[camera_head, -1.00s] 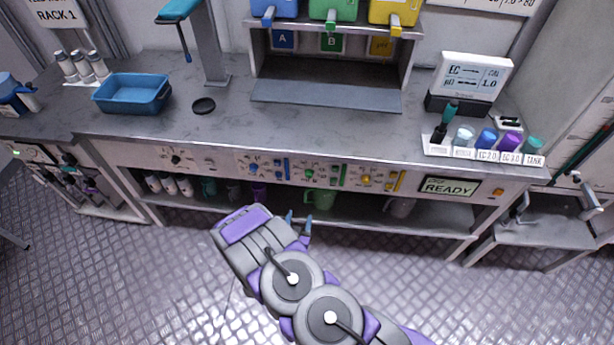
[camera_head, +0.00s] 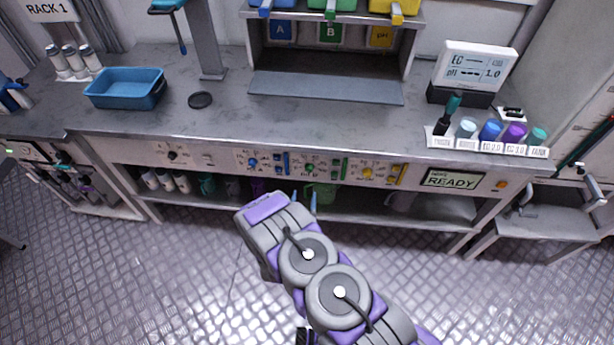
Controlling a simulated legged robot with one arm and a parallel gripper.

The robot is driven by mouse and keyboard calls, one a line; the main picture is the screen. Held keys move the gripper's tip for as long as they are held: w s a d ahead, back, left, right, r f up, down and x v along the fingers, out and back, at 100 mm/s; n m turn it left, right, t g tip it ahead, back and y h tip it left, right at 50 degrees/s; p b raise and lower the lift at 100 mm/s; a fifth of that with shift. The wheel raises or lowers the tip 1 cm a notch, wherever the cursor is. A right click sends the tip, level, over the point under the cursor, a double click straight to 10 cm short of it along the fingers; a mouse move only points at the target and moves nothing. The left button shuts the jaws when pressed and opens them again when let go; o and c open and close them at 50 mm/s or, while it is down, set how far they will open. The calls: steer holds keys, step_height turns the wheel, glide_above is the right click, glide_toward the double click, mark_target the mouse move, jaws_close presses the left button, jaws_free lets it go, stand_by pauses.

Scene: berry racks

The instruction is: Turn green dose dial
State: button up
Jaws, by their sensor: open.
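The green dose dial (camera_head: 310,168) is a small round knob on the front panel of the bench, between the blue dial (camera_head: 252,163) and the yellow dial (camera_head: 367,172). My gripper (camera_head: 306,199) is in front of the bench, just below the panel and the green dial. Its bluish fingertips point up toward the panel, and a gap shows between them. It looks empty and apart from the dial. My own arm hides the rest of the gripper.
A lower shelf holds a green jug (camera_head: 322,192) and several bottles behind my gripper. The bench top (camera_head: 330,125) overhangs the panel. A READY display (camera_head: 452,180) is at the right. The metal floor in front is clear.

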mark_target(309, 171)
steer(key=w, duration=0.3)
steer(key=w+b, duration=0.1)
steer(key=w, duration=0.3)
steer(key=w+b, duration=0.1)
steer(key=w, duration=0.2)
steer(key=shift+w+d, duration=0.2)
steer(key=shift+d, duration=0.1)
steer(key=shift+r, duration=0.1)
steer(key=c, duration=1)
